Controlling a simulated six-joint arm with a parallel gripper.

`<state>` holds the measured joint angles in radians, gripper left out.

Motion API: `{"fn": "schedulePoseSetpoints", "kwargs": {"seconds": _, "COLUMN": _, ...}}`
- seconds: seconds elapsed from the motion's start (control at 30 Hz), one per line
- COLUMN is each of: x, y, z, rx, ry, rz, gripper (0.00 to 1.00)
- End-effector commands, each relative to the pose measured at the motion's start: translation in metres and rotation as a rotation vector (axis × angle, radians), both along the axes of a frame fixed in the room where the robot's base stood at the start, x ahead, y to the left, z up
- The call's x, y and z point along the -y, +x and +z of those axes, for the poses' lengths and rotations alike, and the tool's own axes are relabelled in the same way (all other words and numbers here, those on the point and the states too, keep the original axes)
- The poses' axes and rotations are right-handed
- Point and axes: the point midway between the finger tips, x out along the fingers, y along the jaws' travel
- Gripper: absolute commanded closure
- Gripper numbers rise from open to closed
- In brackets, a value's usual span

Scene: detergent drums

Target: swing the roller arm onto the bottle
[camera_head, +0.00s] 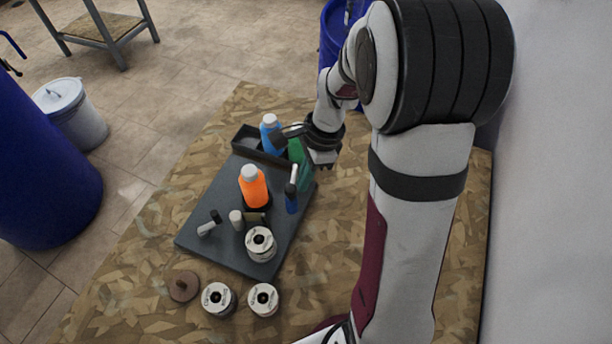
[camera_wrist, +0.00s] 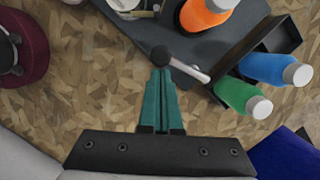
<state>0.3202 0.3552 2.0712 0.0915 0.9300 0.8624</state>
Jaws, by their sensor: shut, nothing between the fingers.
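The orange bottle (camera_head: 253,188) with a white cap stands upright on the dark tray; its side shows at the top of the wrist view (camera_wrist: 203,13). A pale bar (camera_wrist: 188,67) with a black knob (camera_wrist: 161,55), which looks like the roller arm, is at the tray's right edge, apart from the bottle. My gripper (camera_wrist: 162,76) has teal fingers closed together and empty. Their tips appear just beside the knob; contact cannot be told. In the head view the fingers (camera_head: 306,178) are partly hidden.
A dark bin at the tray's back holds a blue bottle (camera_wrist: 270,68) and a green bottle (camera_wrist: 241,96). Two more rolls (camera_head: 218,299) and a brown disc (camera_head: 183,286) lie on the table.

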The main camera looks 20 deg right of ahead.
Motion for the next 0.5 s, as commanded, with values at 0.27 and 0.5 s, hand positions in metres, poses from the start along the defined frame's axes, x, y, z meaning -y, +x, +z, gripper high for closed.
{"fn": "schedulePoseSetpoints", "kwargs": {"seconds": 0.27, "x": -0.0034, "y": 0.0003, "z": -0.0001, "rx": -0.001, "ry": 0.0, "rz": -0.085, "gripper": 1.0}}
{"fn": "schedulePoseSetpoints", "kwargs": {"seconds": 0.5, "x": -0.009, "y": 0.0016, "z": 0.0001, "rx": 0.0, "ry": 0.001, "rz": -0.157, "gripper": 1.0}}
